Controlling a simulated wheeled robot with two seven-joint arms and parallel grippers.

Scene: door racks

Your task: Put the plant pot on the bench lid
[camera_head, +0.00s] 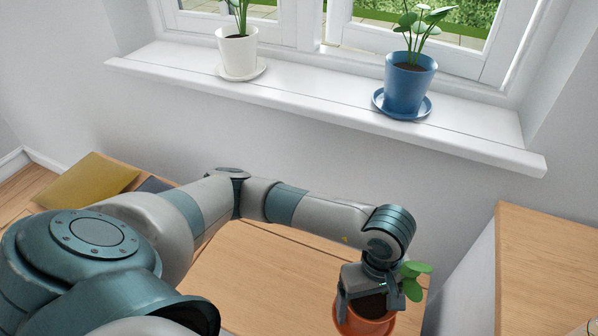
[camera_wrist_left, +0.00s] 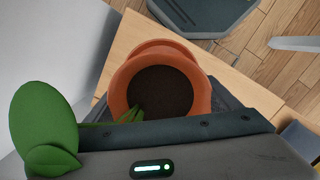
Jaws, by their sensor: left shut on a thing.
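The plant pot (camera_head: 362,322) is terracotta orange with dark soil and a few round green leaves. My left gripper (camera_head: 370,288) is shut on it, at the lower right of the head view. The left wrist view shows the pot's rim and soil (camera_wrist_left: 160,90) close up, looking upright, with a large leaf at the left. The bench lid (camera_head: 260,275) is a light wooden top under my left arm. The pot is over its right end; I cannot tell whether it touches the lid. My arm hides part of the lid. My right gripper is in neither view.
A white pot (camera_head: 238,52) and a blue pot (camera_head: 410,88) stand on saucers on the white windowsill (camera_head: 310,105). A yellow cushion (camera_head: 92,188) lies at the bench's left end. A wooden-topped cabinet (camera_head: 548,255) stands at the right. The lid's middle looks clear.

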